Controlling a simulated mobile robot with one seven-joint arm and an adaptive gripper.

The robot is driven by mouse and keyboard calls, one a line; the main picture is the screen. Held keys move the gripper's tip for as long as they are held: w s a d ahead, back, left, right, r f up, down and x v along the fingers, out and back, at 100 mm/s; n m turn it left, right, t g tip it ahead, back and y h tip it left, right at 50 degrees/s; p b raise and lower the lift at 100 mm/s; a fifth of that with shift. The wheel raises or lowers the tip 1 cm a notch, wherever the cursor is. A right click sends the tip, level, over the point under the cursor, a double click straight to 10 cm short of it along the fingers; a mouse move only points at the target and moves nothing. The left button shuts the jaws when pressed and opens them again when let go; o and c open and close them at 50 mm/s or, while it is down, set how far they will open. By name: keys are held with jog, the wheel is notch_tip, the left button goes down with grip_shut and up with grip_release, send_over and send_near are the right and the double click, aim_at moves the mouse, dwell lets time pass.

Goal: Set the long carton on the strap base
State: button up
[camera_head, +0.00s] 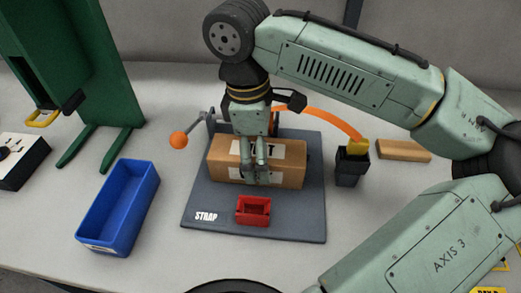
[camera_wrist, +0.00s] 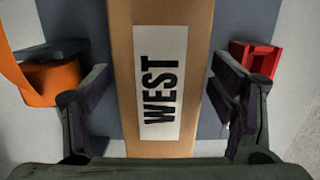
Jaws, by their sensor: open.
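The long carton (camera_head: 288,174), brown with a white label, lies on the grey strap base (camera_head: 295,222), crosswise behind the red tray. In the wrist view the carton (camera_wrist: 198,60) shows a label reading WEST. My gripper (camera_head: 258,178) is over the middle of the carton, pointing down. In the wrist view my gripper (camera_wrist: 158,92) has its fingers apart, one on each side of the carton, with gaps between fingers and carton. The carton's middle is partly hidden by my gripper in the head view.
A small red tray (camera_head: 254,210) is on the base's front part. An orange strap (camera_head: 325,119) arches behind to a black holder (camera_head: 350,167). An orange-knobbed lever (camera_head: 179,140) is at back left. A blue bin (camera_head: 119,208) stands left; a wooden block (camera_head: 404,151) lies right.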

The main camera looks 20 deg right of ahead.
aim_at(254, 149)
notch_tip(254, 149, up, 12)
jog(key=a, duration=0.1)
jog(key=shift+w+a+r, duration=0.15)
jog(key=shift+w, duration=0.15)
dwell(0.4)
